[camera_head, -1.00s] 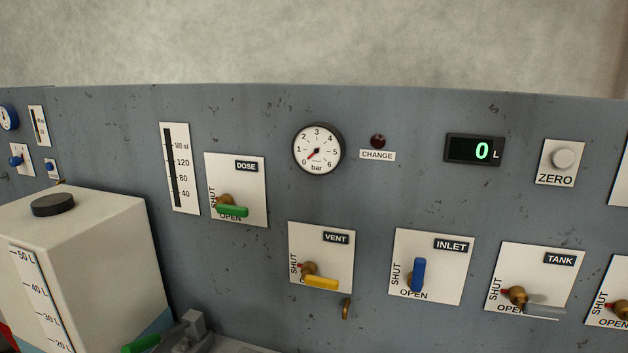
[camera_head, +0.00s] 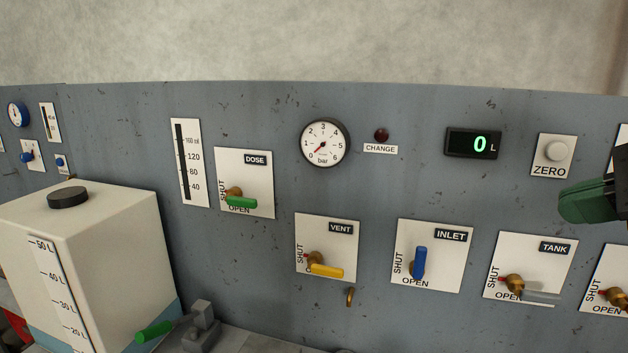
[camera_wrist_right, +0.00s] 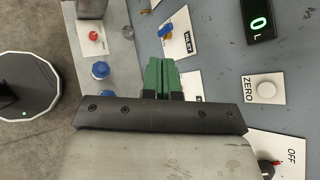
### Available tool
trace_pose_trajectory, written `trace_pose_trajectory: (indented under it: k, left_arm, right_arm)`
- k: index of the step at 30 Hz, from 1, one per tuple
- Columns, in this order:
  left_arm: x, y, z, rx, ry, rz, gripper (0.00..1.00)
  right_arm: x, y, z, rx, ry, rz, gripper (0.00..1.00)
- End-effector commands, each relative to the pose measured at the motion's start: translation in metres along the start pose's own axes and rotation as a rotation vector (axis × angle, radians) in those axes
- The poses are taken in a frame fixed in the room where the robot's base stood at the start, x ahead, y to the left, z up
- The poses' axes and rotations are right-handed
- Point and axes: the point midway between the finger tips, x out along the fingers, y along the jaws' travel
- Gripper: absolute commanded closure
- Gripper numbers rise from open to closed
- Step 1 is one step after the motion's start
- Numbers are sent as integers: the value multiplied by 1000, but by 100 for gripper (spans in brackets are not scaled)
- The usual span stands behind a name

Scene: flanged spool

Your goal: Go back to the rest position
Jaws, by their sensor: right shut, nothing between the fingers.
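My right gripper (camera_head: 588,203) comes in at the right edge of the head view, in front of the panel below the ZERO button. Its green fingers also show in the right wrist view (camera_wrist_right: 161,76), shut together with nothing between them. The fingers look apart from the panel, over the area near the INLET and TANK plates. My left gripper does not show in the head view.
The grey panel (camera_head: 400,110) carries the DOSE (camera_head: 241,203), VENT (camera_head: 326,270), INLET (camera_head: 419,262) and TANK (camera_head: 514,282) handles. The display (camera_head: 473,144) reads 0 L. The ZERO button (camera_head: 557,151) is at the right. A white tank (camera_head: 110,245) stands at the left.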

Motion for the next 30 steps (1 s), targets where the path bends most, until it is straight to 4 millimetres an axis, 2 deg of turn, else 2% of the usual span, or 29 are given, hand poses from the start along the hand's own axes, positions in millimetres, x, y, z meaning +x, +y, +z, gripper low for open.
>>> trace_pose_trajectory:
  k: [3, 7, 10, 14, 17, 20, 21, 23, 24, 26, 27, 30]
  left_arm:
    - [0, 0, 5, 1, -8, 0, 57]
    - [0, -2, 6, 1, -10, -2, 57]
    - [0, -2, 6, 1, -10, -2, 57]
    - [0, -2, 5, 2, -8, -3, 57]
    - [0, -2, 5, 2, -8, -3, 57]
    - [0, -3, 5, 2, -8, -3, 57]
    - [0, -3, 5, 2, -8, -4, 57]
    - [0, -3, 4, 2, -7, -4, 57]
    - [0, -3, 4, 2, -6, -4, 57]
    - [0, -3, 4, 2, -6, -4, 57]
    - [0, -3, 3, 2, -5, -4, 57]
    - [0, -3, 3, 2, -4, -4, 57]
  right_arm:
    - [31, 8, -8, 235, -243, 66, 100]
    - [59, 11, -20, 613, -548, 108, 100]
    - [76, 8, -41, 943, -750, 106, 100]
    - [98, 9, -86, 1406, -959, 52, 100]
    - [117, 19, -134, 1781, -1071, -33, 100]
    - [138, 45, -186, 2162, -1134, -162, 100]
    - [147, 61, -207, 2315, -1142, -230, 100]
    - [160, 89, -236, 2541, -1137, -342, 100]
    - [168, 112, -254, 2691, -1118, -428, 100]
    - [178, 149, -276, 2899, -1068, -567, 100]
    - [184, 174, -288, -2808, 951, 615, 100]
    - [193, 230, -303, -2608, 710, 706, 100]
